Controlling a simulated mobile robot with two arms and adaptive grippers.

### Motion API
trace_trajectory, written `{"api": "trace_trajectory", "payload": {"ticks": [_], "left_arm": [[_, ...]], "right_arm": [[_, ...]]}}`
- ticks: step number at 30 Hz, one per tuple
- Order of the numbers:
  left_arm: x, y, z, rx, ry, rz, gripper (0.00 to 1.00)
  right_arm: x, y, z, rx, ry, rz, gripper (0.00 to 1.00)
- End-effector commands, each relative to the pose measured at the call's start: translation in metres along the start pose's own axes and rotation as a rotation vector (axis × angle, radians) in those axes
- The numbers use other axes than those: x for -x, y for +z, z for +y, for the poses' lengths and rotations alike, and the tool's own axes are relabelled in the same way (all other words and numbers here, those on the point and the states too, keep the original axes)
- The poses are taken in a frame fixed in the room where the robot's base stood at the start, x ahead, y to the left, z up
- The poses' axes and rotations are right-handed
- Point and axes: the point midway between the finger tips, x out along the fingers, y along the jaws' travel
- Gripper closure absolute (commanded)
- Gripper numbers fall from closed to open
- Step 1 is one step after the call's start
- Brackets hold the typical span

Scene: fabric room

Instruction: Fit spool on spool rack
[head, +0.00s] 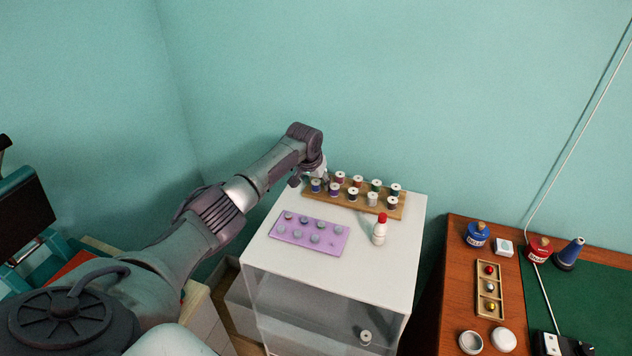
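The wooden spool rack (346,202) lies along the back of the white cabinet top and carries two rows of spools in several colours, among them a blue spool (316,186) at its left end and a white spool (372,199) in the front row. My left gripper (322,178) is at the rack's back left end, close above or beside the spools there. Its fingers are small and partly hidden, so I cannot tell whether they hold a spool. My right gripper is out of view.
A purple tray (268,232) with several grey round pieces lies in front of the rack. A white bottle with a red cap (380,230) stands at the rack's front right. A brown table (455,285) with jars and a parts tray (488,262) is to the right.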

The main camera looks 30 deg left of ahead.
Motion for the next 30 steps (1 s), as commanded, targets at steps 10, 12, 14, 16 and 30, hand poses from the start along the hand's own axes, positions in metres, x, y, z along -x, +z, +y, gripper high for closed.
{"api": "trace_trajectory", "payload": {"ticks": [10, 12, 14, 16, 30], "left_arm": [[0.005, -0.001, 0.000, 0.000, 0.001, 0.001, 0.43], [0.012, -0.001, 0.000, -0.001, 0.002, 0.002, 0.43], [0.020, -0.001, -0.001, -0.001, 0.001, 0.002, 0.43], [0.031, 0.000, -0.001, -0.003, 0.000, 0.002, 0.43], [0.113, 0.000, 0.000, -0.001, 0.001, 0.000, 0.43]], "right_arm": [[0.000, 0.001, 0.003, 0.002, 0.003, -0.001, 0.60], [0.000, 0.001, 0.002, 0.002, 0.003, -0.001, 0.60], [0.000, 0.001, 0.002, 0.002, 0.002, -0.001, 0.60], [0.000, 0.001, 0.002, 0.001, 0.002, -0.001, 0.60], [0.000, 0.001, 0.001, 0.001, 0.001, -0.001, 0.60]]}}
